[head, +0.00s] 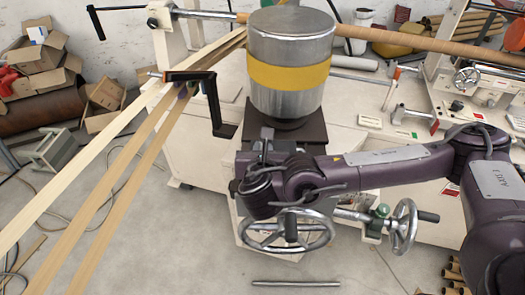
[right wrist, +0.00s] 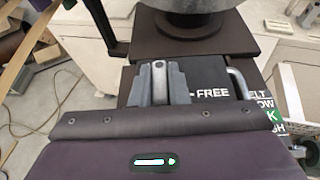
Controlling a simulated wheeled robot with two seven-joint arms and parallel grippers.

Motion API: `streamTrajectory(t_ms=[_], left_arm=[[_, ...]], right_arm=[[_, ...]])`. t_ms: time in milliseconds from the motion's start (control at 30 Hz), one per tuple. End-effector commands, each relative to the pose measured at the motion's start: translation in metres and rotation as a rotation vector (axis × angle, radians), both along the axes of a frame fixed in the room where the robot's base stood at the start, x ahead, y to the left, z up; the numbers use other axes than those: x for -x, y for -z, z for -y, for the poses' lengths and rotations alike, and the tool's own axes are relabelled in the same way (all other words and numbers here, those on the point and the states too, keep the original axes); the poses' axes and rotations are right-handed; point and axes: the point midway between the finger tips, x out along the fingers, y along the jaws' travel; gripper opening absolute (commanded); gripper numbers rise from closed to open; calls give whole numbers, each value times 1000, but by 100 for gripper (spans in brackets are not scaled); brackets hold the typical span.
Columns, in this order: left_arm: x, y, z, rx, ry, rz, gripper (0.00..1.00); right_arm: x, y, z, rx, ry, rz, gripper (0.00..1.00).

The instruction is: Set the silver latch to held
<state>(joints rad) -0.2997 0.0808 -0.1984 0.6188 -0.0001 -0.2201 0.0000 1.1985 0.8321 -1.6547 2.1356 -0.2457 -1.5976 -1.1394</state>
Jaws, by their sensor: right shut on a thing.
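My right arm comes in from the right in the head view, and its gripper (head: 266,140) is at the dark block below the metal drum. In the right wrist view my right gripper (right wrist: 160,78) is shut on the silver latch (right wrist: 159,68), a small upright metal piece between the two grey fingers. The word FREE (right wrist: 212,92) is printed on the dark panel just right of the fingers. The fingers and wrist hide the lower latch and part of the panel, so I cannot read another position mark. My left gripper is not in view.
The silver drum with a yellow band (head: 290,75) stands just behind. A black crank (head: 215,100) is to the left, and a large handwheel (head: 287,232) is below my wrist. A bent silver bar (right wrist: 238,82) is right of the fingers. Strips run down to the left.

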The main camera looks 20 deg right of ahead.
Motion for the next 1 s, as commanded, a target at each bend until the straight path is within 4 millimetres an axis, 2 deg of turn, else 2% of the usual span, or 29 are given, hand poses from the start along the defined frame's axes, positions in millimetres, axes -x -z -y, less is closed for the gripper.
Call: streamTrajectory(t_ms=[133,167,300,667,1000], left_arm=[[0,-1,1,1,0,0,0],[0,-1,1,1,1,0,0],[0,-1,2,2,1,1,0],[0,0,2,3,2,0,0],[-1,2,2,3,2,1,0]], right_arm=[[0,-1,-1,-1,-4,-1,0],[0,-1,-1,-1,-4,-1,19],[0,-1,-1,-1,-3,-1,36],[6,-2,-3,-2,-3,-2,36],[54,-22,-19,-3,-5,-3,36]])
